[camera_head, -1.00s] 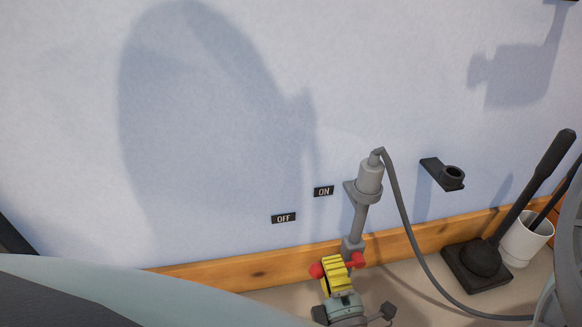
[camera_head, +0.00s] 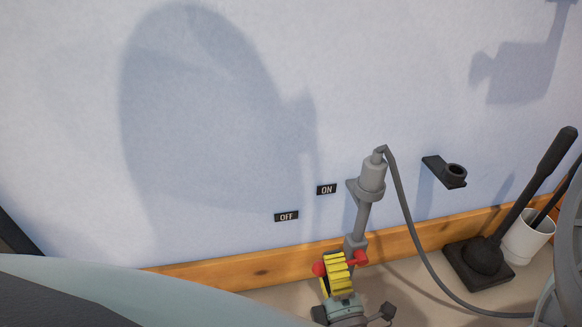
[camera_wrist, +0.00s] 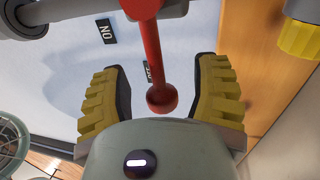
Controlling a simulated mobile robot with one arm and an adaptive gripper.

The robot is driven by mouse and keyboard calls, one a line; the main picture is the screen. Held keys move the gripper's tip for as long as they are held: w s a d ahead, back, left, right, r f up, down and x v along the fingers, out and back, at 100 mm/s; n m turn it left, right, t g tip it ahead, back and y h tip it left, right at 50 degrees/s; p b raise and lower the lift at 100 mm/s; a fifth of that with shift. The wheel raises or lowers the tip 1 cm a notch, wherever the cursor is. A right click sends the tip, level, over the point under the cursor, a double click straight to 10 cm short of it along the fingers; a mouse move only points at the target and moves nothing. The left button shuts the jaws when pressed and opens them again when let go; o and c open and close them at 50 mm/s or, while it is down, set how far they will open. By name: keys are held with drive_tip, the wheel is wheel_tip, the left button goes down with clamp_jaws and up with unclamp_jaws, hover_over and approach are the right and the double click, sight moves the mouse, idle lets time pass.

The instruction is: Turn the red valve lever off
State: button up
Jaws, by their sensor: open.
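The red valve lever (camera_wrist: 154,50) runs down from the top of the wrist view and ends in a round red knob (camera_wrist: 162,98). My gripper (camera_wrist: 162,85) is open. Its yellow ribbed fingers stand either side of the knob, with a gap on both sides. In the head view my gripper (camera_head: 338,274) covers the middle of the red lever (camera_head: 357,259); red shows on both sides of it. An ON label (camera_head: 326,189) and an OFF label (camera_head: 286,216) are on the wall. In the wrist view the lever partly hides the OFF label (camera_wrist: 147,71).
A grey pipe (camera_head: 361,221) with a shower head and hose (camera_head: 408,217) stands right of the labels. A black wall holder (camera_head: 445,172), a black plunger (camera_head: 486,262) and a white cup (camera_head: 527,238) are further right. A wooden baseboard (camera_head: 262,272) runs along the wall.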

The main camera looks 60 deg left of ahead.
drive_tip(key=v, duration=1.2)
idle(0.3)
